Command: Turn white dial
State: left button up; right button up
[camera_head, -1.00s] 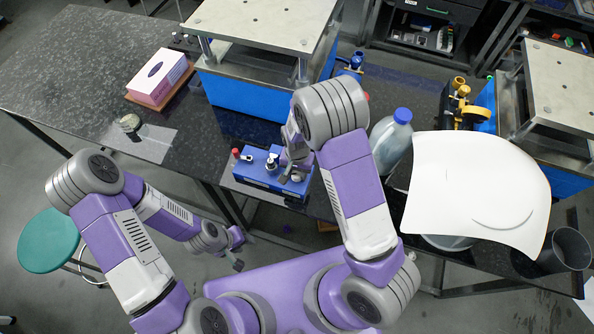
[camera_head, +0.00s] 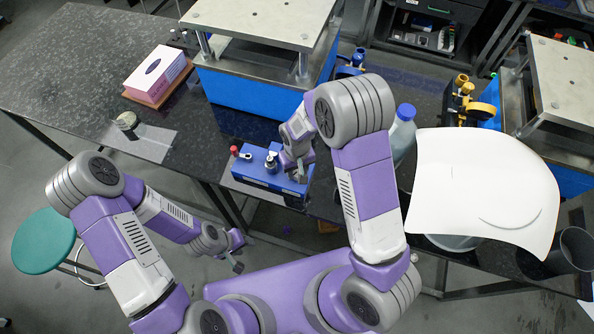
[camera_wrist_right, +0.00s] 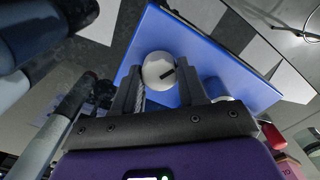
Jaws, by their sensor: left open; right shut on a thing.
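A blue device box (camera_head: 254,174) sits near the table's front edge. In the right wrist view its blue face (camera_wrist_right: 222,68) fills the middle. The white dial (camera_wrist_right: 157,66), round with a short dark mark, sits on that face between the two fingers of my right gripper (camera_wrist_right: 159,80), which is shut on it. In the head view my right gripper (camera_head: 298,172) is at the box's right end and hides the dial. My left gripper (camera_head: 238,256) is open and empty, low in front of the table, away from the box.
A red knob (camera_head: 234,150) and a metal post (camera_head: 271,162) stand on the box. A blue press (camera_head: 245,92) stands behind. The table's left part is mostly clear.

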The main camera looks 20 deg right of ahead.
aim_at(297, 171)
jog(key=n+b, duration=0.1)
jog(key=n, duration=0.3)
jog(key=shift+n+b, duration=0.3)
jog(key=shift+n, duration=0.1)
dwell(0.4)
jog(key=o, duration=1.1)
jog(key=shift+c, duration=0.2)
notch_tip(297, 171, up, 8)
jog(key=shift+f, duration=0.15)
jog(key=shift+f, duration=0.1)
